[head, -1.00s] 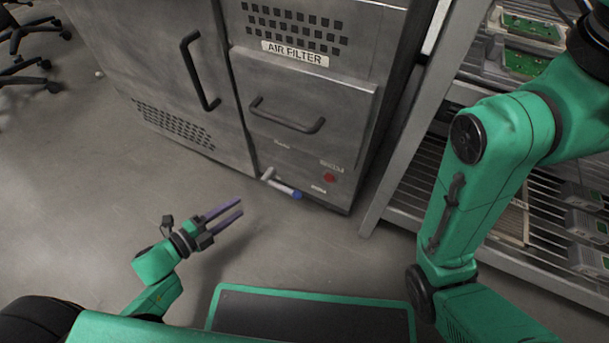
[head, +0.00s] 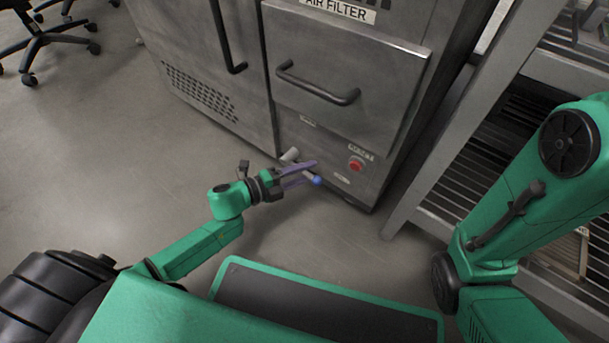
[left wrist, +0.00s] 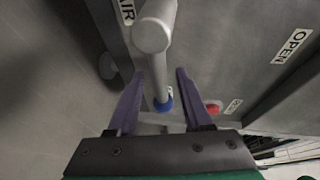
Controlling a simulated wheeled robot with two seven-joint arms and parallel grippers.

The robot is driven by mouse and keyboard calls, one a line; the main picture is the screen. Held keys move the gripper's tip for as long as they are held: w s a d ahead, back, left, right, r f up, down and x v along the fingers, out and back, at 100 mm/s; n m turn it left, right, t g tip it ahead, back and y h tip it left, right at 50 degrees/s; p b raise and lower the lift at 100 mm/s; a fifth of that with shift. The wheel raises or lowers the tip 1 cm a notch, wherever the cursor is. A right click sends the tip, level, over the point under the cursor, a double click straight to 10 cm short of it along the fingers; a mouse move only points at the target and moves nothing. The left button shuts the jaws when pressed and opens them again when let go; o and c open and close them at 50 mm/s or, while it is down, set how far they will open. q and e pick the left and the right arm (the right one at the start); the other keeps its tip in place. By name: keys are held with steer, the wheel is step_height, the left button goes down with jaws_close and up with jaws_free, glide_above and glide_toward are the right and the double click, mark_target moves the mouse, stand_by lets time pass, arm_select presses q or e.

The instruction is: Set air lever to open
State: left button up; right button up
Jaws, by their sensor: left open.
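The air lever is a grey metal handle with a blue tip (head: 317,180), low on the front of the grey cabinet. In the left wrist view its grey pivot end (left wrist: 152,36) is at the top and its blue tip (left wrist: 163,104) points toward my gripper. My left gripper (head: 300,174) is open at the lever; in the left wrist view its purple fingers (left wrist: 158,88) are apart, one on each side of the lever. I cannot tell whether either finger touches it. An "OPEN" label (left wrist: 291,46) is at the right and a partly hidden "AIR" label (left wrist: 126,10) at the left.
A red button (head: 355,165) sits right of the lever on the cabinet (head: 318,135). A drawer handle (head: 316,84) is above. A metal rack (head: 470,130) stands at the right. Bare floor (head: 120,150) lies at the left.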

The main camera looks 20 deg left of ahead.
arm_select(q)
jaws_close()
stand_by(1.4)
